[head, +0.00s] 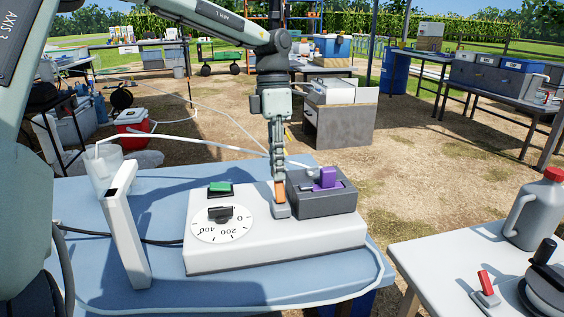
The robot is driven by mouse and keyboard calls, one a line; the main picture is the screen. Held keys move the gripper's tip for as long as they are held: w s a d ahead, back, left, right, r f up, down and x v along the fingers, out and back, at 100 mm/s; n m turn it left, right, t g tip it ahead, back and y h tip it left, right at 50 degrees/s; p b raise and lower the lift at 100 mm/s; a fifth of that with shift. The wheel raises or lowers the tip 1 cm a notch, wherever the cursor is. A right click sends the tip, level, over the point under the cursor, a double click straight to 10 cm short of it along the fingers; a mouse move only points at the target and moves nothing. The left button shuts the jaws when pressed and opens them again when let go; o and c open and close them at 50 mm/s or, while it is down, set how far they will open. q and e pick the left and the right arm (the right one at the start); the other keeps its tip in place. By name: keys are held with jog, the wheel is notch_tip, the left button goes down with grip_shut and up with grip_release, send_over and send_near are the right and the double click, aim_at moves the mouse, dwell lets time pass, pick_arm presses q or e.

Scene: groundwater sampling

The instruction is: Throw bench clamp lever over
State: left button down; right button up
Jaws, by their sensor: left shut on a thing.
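My left gripper (279,178) reaches down from above over the white control box (325,238) on the blue-covered table. It is shut on an upright orange lever (280,192), whose small pale base sits on the box. The fingers hide the lever's upper part. The box also carries a dial (222,226) with a black knob, a green switch (220,189) and a dark grey block with a purple piece (325,178) just right of the gripper. A red lever (485,282) on a pale base stands tilted on the white table at lower right. My right gripper is out of view.
A white upright panel (125,225) and a clear beaker (103,165) stand left of the box. Pale tubing runs behind the gripper. A grey jug (537,212) with a red cap stands on the right table (440,255). A gap separates the two tables.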

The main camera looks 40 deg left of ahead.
pick_arm(q)
jog(key=shift+w+a+f+p, duration=0.1)
jog(key=shift+w+a+p, duration=0.1)
jog(key=shift+a+p, duration=0.1)
jog(key=shift+w+a+f+g+h+p, duration=0.2)
jog(key=shift+w+a+f+h, duration=0.05)
jog(key=shift+f, duration=0.15)
jog(key=shift+w+a+f+g+h+p, duration=0.2)
jog(key=shift+a+f+h, duration=0.05)
jog(key=shift+f, duration=0.15)
jog(key=shift+w+a+f+h, duration=0.15)
jog(key=shift+a+f+h, duration=0.15)
jog(key=shift+f, duration=0.05)
jog(key=c, duration=1.5)
grip_release()
jog(key=shift+w+f, duration=0.1)
jog(key=shift+f, duration=0.05)
jog(key=shift+c, duration=0.2)
jog(key=v, duration=1.2)
jog(key=shift+w, duration=0.2)
